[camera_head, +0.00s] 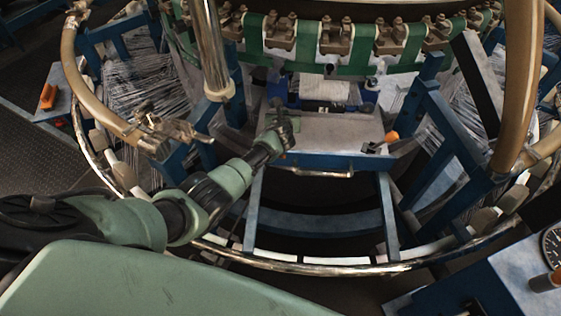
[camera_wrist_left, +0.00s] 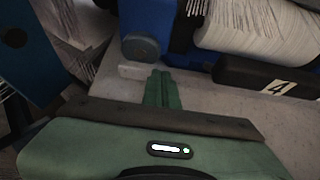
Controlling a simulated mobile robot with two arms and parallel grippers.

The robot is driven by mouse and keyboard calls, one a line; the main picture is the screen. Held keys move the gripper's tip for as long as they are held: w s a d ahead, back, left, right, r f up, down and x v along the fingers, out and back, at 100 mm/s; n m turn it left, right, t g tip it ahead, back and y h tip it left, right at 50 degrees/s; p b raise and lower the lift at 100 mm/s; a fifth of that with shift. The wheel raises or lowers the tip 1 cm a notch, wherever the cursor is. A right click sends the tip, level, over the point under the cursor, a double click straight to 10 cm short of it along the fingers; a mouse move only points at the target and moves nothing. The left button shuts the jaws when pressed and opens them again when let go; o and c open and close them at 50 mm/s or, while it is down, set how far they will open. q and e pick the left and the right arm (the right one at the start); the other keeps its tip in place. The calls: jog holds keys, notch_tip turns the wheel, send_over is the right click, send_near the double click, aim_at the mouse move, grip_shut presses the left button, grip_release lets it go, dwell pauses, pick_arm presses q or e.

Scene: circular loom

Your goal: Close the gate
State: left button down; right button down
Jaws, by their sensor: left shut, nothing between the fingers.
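A flat grey panel (camera_head: 335,130) with a blue front edge and a metal handle (camera_head: 322,173) lies in the middle of the head view. A brown tube rail (camera_head: 82,75) curves down on the left to a metal latch-like fitting (camera_head: 165,130). Another brown tube (camera_head: 515,80) stands on the right, with an open gap between the two. I cannot tell for sure which part is the gate. My left gripper (camera_head: 280,108) is over the panel's left back part. Its fingers (camera_wrist_left: 163,88) are together and empty in the wrist view, close to a grey surface.
A white roll (camera_head: 325,90) sits behind the panel, near a black block marked 4 (camera_wrist_left: 270,82). Blue frames (camera_head: 440,120) with threads flank both sides. A chrome post (camera_head: 210,45) stands left of my gripper. A gauge box (camera_head: 510,285) is at the lower right.

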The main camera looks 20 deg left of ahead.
aim_at(286, 104)
pick_arm(q)
jog(key=w, duration=0.1)
jog(key=w+a+b, duration=0.1)
jog(key=w, duration=0.1)
jog(key=shift+w+a+f+b, duration=0.15)
jog(key=shift+f+b, duration=0.1)
jog(key=shift+b, duration=0.15)
jog(key=shift+w+a+r, duration=0.1)
jog(key=shift+w, duration=0.35)
jog(key=shift+w+r, duration=0.1)
